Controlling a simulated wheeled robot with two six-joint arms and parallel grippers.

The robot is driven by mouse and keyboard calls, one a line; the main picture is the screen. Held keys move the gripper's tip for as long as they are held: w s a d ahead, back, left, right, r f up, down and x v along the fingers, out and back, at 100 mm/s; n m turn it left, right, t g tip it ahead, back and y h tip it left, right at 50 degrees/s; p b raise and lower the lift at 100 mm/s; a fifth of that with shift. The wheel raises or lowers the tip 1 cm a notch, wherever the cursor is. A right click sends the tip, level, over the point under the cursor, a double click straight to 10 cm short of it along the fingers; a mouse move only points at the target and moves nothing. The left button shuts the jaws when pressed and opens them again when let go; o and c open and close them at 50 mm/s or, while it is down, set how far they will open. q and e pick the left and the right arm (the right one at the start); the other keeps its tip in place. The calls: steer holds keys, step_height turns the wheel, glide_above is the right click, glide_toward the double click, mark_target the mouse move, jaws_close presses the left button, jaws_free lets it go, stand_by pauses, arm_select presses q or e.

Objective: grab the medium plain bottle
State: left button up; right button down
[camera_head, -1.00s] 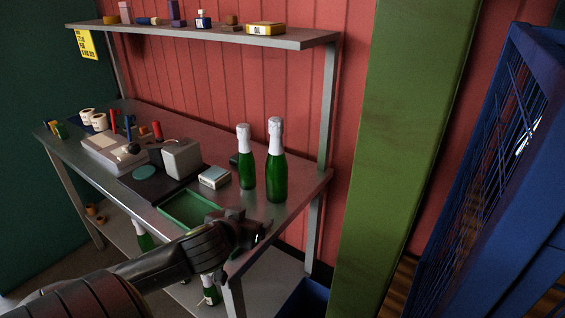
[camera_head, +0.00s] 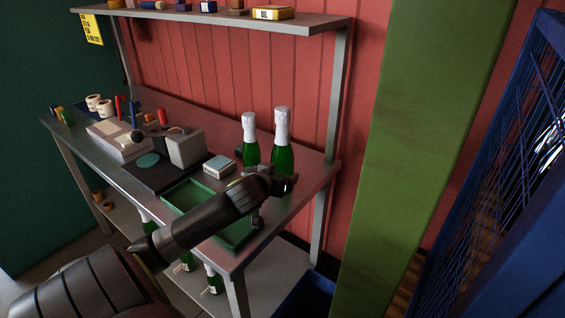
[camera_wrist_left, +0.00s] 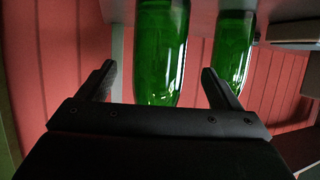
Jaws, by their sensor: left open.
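Two green bottles with white tops stand side by side on the metal workbench: a taller right bottle (camera_head: 282,140) and a slightly shorter left bottle (camera_head: 250,142). No label shows on either. I cannot tell for sure which is the medium one. My left gripper (camera_head: 284,184) is open at the lower part of the right bottle and partly hides it. In the wrist view, seemingly upside down, one green bottle (camera_wrist_left: 160,45) shows between and beyond the fingers of the left gripper (camera_wrist_left: 158,72). The other green bottle (camera_wrist_left: 233,45) shows behind the right finger. My right gripper is out of view.
A green tray (camera_head: 182,195) lies under my left forearm. A small box (camera_head: 219,167) and a grey block-shaped device (camera_head: 185,147) stand left of the bottles. More bottles (camera_head: 213,281) are on the lower shelf. An upper shelf (camera_head: 220,19) overhangs the back.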

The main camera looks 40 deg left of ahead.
arm_select(q)
steer(key=shift+p+x, duration=0.4)
steer(key=shift+x, duration=2.55)
steer(key=shift+r, duration=0.1)
steer(key=c, duration=1.6)
steer(key=shift+w+r, duration=0.1)
steer(key=shift+c, duration=0.6)
